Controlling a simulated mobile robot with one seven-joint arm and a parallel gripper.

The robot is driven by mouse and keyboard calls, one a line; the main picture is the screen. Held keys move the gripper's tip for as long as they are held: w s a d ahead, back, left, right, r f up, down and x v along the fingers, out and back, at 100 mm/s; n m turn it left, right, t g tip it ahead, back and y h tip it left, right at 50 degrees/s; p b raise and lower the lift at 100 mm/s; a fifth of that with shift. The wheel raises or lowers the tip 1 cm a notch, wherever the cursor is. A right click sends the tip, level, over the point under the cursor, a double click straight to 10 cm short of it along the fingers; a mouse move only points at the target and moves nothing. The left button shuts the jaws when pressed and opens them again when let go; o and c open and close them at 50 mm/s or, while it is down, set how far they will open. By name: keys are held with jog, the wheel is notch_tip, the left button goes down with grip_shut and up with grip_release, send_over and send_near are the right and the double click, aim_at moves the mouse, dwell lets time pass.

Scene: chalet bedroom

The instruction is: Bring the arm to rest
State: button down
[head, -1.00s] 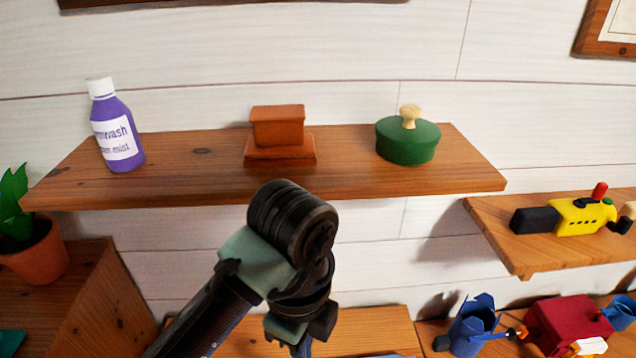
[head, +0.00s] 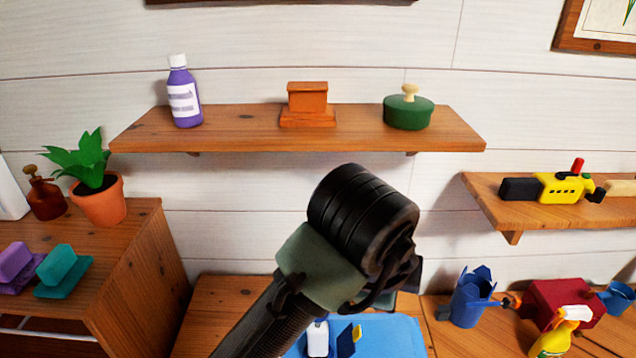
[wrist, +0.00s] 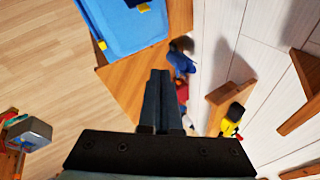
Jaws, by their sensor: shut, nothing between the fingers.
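My arm rises from the bottom of the head view, its dark joint in front of the wall below the upper shelf. My gripper is hidden behind the arm in the head view. In the wrist view my gripper (wrist: 160,75) is shut, its two fingers together with nothing between them. Beyond the fingertips lie a wooden surface and the blue tray (wrist: 135,30). The fingers appear apart from everything around them.
The upper shelf (head: 240,135) holds a purple bottle (head: 184,95), a terracotta block (head: 308,105) and a green lidded pot (head: 408,112). A yellow tool (head: 556,187) lies on the right shelf. A potted plant (head: 99,200) stands left. Bare floor (wrist: 50,90) shows in the wrist view.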

jog(key=w+d+r+n+t+h+b, duration=0.1)
jog(key=d+r+n+t+h, duration=0.15)
jog(key=r, duration=0.45)
jog(key=w+d+r+n+t+h, duration=0.1)
jog(key=d+r+n+t+h, duration=0.1)
jog(key=r+t, duration=0.35)
jog(key=w+d+r+n+t+h+b, duration=0.1)
jog(key=d+r+n+t+h, duration=0.1)
jog(key=r, duration=0.7)
jog(key=s+a+r+n+t+y+b, duration=0.1)
jog(key=s+a+r+n+t+y, duration=0.8)
jog(key=a+n, duration=0.6)
notch_tip(320, 180, up, 4)
jog(key=s+t, duration=0.2)
jog(key=t, duration=0.1)
jog(key=shift+a+t+y, duration=0.3)
jog(key=shift+a+y, duration=0.05)
jog(key=shift+r+n, duration=0.1)
jog(key=shift+n, duration=0.15)
